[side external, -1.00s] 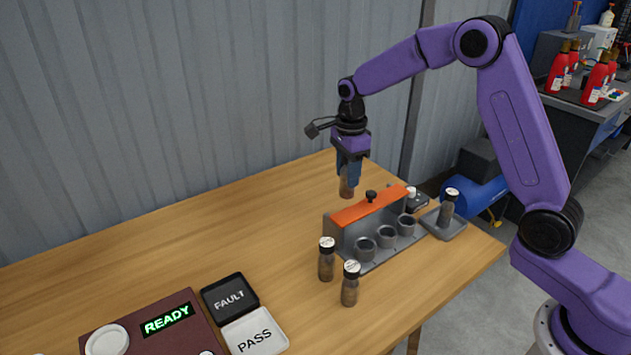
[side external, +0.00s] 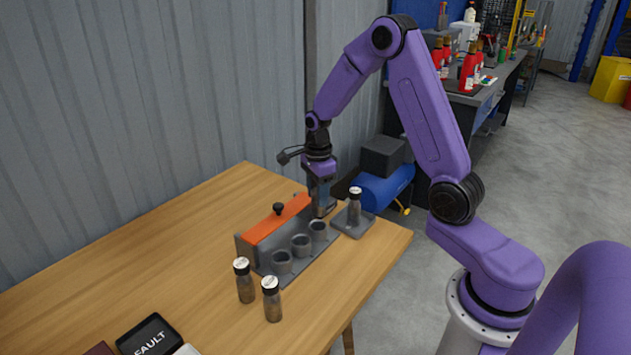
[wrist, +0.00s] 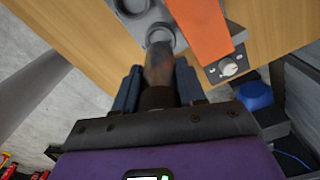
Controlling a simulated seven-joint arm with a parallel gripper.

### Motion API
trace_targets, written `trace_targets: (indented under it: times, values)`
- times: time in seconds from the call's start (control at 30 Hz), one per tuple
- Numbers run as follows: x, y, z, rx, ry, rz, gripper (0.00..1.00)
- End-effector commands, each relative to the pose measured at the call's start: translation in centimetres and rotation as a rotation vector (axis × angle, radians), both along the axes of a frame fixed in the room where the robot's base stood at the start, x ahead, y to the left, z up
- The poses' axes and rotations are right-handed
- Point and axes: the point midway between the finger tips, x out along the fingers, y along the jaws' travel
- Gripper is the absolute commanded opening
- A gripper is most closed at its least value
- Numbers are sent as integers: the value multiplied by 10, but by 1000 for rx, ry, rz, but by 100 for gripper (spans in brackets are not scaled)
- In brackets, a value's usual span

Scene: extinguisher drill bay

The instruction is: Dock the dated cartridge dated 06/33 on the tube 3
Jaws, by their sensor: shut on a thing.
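My gripper (side external: 322,203) is shut on a brown cartridge and points down at the right end of the rack (side external: 248,252). The wrist view shows this held cartridge (wrist: 159,72) between the blue fingers; the side view mostly hides it. Three grey tubes stand in a row: left (side external: 282,262), middle (side external: 301,245) and right (side external: 318,230). The cartridge's tip is close to the nearest tube (wrist: 160,36) in the wrist view; I cannot tell whether they touch. No tube numbers or date on the held cartridge are readable.
Another cartridge (side external: 355,205) stands on a grey pad (side external: 352,226) at the right. An orange cover (side external: 277,220) with a black knob tops the rack. A dial box (wrist: 228,68) lies beside it.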

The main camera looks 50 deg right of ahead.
Motion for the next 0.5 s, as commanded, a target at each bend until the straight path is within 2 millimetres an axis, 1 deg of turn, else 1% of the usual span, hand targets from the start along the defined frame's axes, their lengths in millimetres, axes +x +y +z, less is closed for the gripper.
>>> trace_targets:
  times: [0.27, 0.5]
  values:
    - [0, 0, -17, 0, 1, 0, 0]
    - [0, 0, -40, 1, 2, 0, 0]
